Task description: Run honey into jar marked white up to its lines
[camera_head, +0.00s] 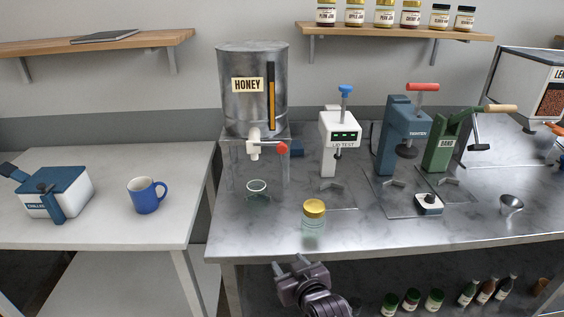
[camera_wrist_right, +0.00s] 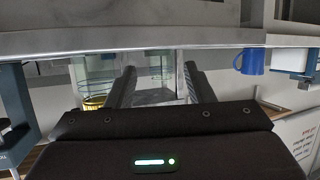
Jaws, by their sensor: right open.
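The honey tank (camera_head: 245,95) is a steel drum labelled HONEY with an amber sight strip. Its white tap (camera_head: 254,145) with a red knob (camera_head: 281,148) is at the front. An open glass jar (camera_head: 257,190) stands below the tap. A second glass jar with a gold lid (camera_head: 313,218) stands near the counter's front edge; its gold lid also shows in the right wrist view (camera_wrist_right: 95,101). No white mark is readable on either jar. My right gripper (camera_head: 289,263) is open and empty in front of the counter edge. My left gripper is not in view.
The steel counter (camera_head: 260,229) also carries a white lid tester (camera_head: 340,140), a blue tighten press (camera_head: 400,140), a green band press (camera_head: 447,145), a small black-knobbed device (camera_head: 429,204) and a funnel (camera_head: 510,203). A blue mug (camera_head: 146,196) stands on the left table.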

